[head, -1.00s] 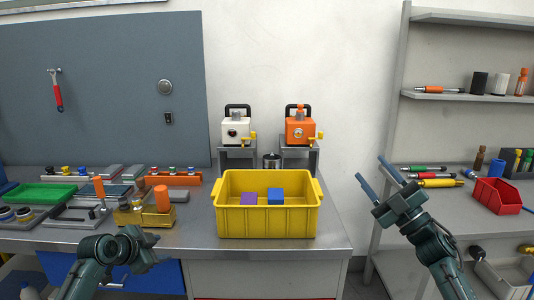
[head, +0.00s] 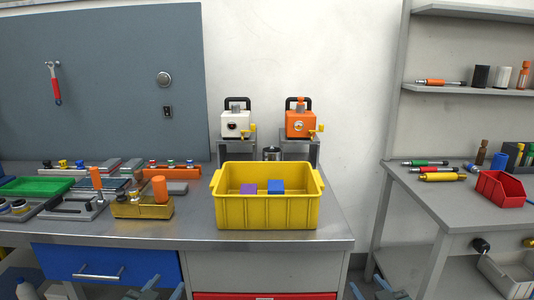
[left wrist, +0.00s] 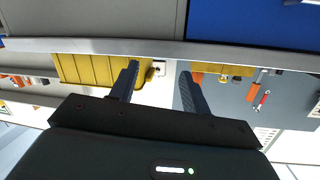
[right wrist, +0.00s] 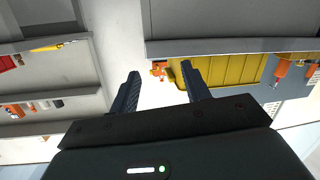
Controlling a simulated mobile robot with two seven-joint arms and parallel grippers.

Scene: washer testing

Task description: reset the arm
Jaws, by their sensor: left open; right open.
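My left gripper (head: 155,290) shows at the bottom edge of the head view, in front of the bench and below its top. Its two fingers are apart and empty in the left wrist view (left wrist: 158,88). My right gripper (head: 368,290) shows at the bottom edge, right of the bench's front corner. Its fingers are apart and empty in the right wrist view (right wrist: 160,90). Both grippers are clear of every object. Most of both arms is out of the head view.
A shelf unit (head: 450,205) is at the right.

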